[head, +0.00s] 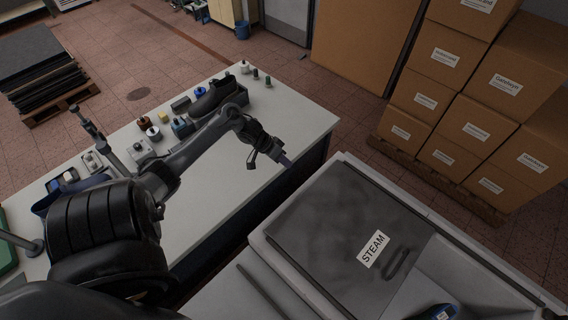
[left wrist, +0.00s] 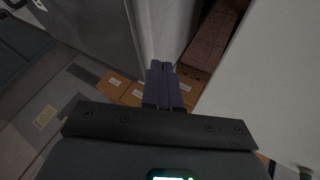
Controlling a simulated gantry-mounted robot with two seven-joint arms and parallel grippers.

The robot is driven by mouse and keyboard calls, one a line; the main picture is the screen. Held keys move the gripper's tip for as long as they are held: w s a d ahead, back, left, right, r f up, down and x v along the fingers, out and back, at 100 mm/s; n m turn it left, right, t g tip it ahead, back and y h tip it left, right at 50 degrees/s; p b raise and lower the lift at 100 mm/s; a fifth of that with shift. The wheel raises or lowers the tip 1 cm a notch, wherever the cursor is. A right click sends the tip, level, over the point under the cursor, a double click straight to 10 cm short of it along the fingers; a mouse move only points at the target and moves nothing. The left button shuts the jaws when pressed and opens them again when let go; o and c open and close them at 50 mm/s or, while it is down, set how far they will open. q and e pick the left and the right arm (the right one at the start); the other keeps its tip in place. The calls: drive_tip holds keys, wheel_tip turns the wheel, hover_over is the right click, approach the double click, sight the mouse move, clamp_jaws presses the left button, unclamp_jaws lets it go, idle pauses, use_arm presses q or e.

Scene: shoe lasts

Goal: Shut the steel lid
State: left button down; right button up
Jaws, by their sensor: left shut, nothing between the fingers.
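The steel lid (head: 335,225) is a dark grey panel with a white STEAM label and a dark slot-like handle. It is framed by the pale rim of a steel machine (head: 270,250) at the lower right of the head view. I cannot tell whether the lid sits fully down. My left gripper (head: 286,161) is shut and empty, over the gap between the bench and the machine, apart from the lid beyond its far left corner. Its closed fingers also show in the left wrist view (left wrist: 161,72). My right gripper is not in view.
A white workbench (head: 290,120) stands left of the machine, with a dark shoe (head: 213,95) and several small items on it. Stacked cardboard boxes (head: 465,125) stand on a pallet behind the machine. A narrow gap separates bench and machine.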

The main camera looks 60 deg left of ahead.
use_arm(q)
drive_tip(key=w+d+f, duration=0.1)
drive_tip(key=f, duration=0.1)
drive_tip(key=w+d+f, duration=0.3)
drive_tip(key=shift+w+d+f, duration=0.35)
drive_tip(key=shift+w+f, duration=0.05)
drive_tip(key=shift+w+d, duration=0.3)
drive_tip(key=shift+d, duration=0.35)
